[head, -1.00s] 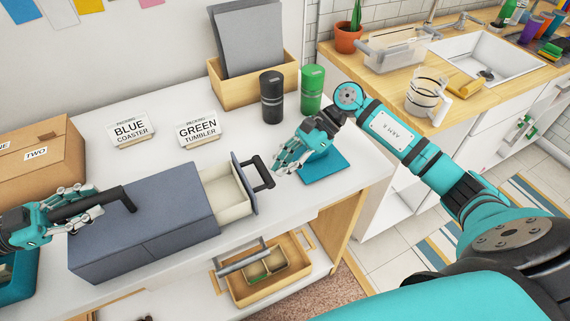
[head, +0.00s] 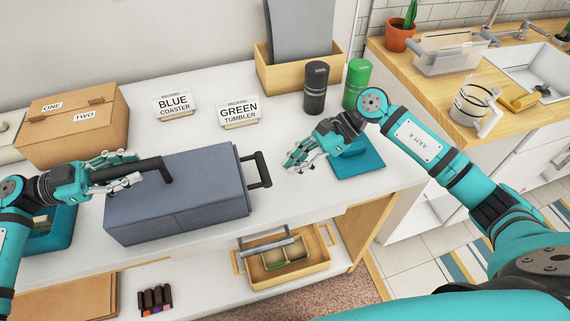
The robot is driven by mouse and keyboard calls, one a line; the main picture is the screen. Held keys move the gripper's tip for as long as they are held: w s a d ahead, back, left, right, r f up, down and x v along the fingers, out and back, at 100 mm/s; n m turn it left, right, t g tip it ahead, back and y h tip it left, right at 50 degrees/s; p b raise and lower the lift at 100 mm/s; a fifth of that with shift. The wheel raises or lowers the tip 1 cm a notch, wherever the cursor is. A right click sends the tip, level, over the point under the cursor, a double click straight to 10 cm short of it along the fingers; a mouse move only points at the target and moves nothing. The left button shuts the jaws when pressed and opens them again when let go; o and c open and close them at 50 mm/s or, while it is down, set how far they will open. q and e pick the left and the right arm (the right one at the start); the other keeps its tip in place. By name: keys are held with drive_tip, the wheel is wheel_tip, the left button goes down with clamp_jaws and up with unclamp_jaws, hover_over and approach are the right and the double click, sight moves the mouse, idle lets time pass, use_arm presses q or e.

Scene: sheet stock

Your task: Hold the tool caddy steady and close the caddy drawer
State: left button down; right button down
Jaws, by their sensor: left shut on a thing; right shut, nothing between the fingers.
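The tool caddy (head: 185,198) is a blue-grey box lying on the white table. Its drawer (head: 243,180) at the right end sits flush or nearly flush with the body, and its black handle (head: 263,171) sticks out to the right. My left gripper (head: 135,173) is shut on the black bar handle (head: 152,166) on top of the caddy. My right gripper (head: 292,164) is shut and empty, a little right of the drawer handle and apart from it. The inside of the drawer is hidden.
A blue coaster (head: 362,166) lies beneath my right wrist. Black (head: 315,88) and green (head: 356,84) tumblers stand behind it. Two label cards (head: 173,104) and a cardboard box (head: 72,125) are behind the caddy. A wooden tray (head: 290,268) is on the lower shelf.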

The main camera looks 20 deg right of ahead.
use_arm(q)
drive_tip(key=shift+f, duration=0.45)
use_arm(e)
drive_tip(key=v, duration=1)
drive_tip(key=shift+d, duration=0.35)
drive_tip(key=shift+f, duration=0.1)
use_arm(q)
drive_tip(key=c, duration=1)
unclamp_jaws()
drive_tip(key=shift+s+d, duration=0.1)
drive_tip(key=a, duration=1.2)
drive_tip(key=shift+r, duration=0.35)
use_arm(e)
drive_tip(key=shift+w, duration=0.2)
use_arm(q)
drive_tip(key=o, duration=0.5)
drive_tip(key=shift+c, duration=0.2)
